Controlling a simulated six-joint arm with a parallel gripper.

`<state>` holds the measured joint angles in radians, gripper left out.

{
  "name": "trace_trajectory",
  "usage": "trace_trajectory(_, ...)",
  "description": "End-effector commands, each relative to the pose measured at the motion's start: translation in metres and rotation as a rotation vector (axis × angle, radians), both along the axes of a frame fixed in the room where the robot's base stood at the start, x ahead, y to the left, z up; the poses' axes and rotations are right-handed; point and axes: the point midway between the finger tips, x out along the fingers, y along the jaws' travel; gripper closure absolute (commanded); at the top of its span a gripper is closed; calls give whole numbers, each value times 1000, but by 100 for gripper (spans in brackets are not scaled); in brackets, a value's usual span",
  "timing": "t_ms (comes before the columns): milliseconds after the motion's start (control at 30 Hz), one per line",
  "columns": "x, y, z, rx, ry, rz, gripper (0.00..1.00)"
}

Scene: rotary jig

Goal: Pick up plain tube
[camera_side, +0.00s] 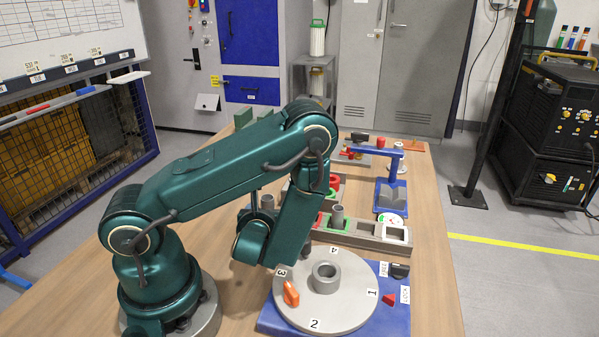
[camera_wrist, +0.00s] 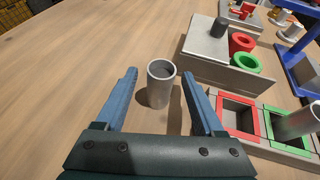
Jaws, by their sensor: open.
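A plain grey tube (camera_wrist: 160,92) stands upright on the wooden table in the wrist view, with its open top facing up. My gripper (camera_wrist: 159,74) is open, its two blue fingers to the left and right of the tube in the picture, with gaps on both sides. I cannot tell how far down the fingers reach beside it. In the side view the same tube (camera_side: 267,202) shows partly behind my arm, which hides most of the gripper. A second grey tube (camera_wrist: 301,121) stands tilted in the picture at the green-framed slot; it also shows in the side view (camera_side: 337,214).
A rack with red-framed (camera_wrist: 238,116) and green-framed slots lies right of the tube. A grey block (camera_wrist: 209,48) with red and green rings (camera_wrist: 247,63) stands behind it. The numbered turntable (camera_side: 350,310) sits on a blue base at front. The table left of the tube is clear.

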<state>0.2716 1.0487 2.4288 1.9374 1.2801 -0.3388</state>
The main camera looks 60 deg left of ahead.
Motion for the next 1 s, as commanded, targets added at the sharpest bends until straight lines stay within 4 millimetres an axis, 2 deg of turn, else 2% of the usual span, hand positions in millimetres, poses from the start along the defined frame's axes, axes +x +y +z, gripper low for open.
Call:
trace_trajectory(367, 2, 5, -2, 0, -1, 0, 30)
trace_trajectory(400, 2, 5, -2, 0, -1, 0, 34)
trace_trajectory(567, 2, 5, -2, 0, -1, 0, 95)
trace_trajectory(600, 2, 5, -2, 0, -1, 0, 100)
trace_trajectory(1000, 2, 5, 1, 0, -3, 1, 100)
